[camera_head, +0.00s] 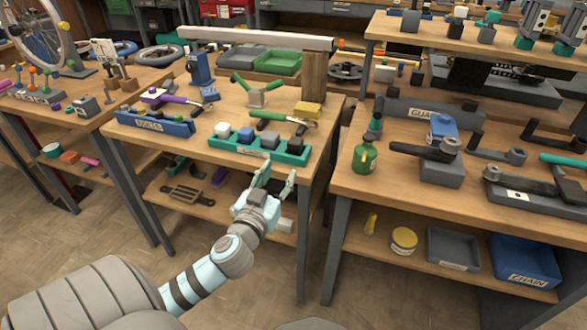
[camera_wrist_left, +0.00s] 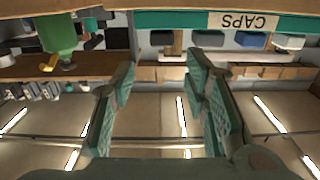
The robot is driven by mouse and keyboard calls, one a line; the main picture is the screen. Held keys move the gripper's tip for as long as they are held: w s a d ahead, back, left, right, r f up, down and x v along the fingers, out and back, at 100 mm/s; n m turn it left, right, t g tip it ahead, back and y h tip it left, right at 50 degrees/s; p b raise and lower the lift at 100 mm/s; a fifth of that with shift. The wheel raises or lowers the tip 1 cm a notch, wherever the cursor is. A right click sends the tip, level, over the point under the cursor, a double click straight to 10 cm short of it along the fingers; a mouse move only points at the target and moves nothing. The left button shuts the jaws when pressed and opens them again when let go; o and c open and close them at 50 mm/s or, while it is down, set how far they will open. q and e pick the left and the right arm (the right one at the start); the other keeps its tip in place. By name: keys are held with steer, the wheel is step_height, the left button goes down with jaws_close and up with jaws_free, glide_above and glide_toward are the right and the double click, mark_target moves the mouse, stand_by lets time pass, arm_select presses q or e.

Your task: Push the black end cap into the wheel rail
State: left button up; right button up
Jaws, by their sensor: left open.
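A long pale rail (camera_head: 255,38) lies on supports at the table's back. My right gripper is out of view.
A green bottle (camera_head: 364,157) stands on the right table's edge. A blue tray (camera_head: 150,122) lies left of the caps tray. A floor gap separates the tables.

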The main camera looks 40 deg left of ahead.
mark_target(293, 145)
arm_select(q)
steer(key=x, duration=0.8)
steer(key=shift+w+a+r, duration=0.15)
steer(key=shift+w+r, duration=0.05)
steer(key=shift+w, duration=0.1)
steer(key=x, duration=0.5)
steer(key=shift+w+a, duration=0.1)
steer(key=shift+a, duration=0.1)
steer(key=c, duration=0.8)
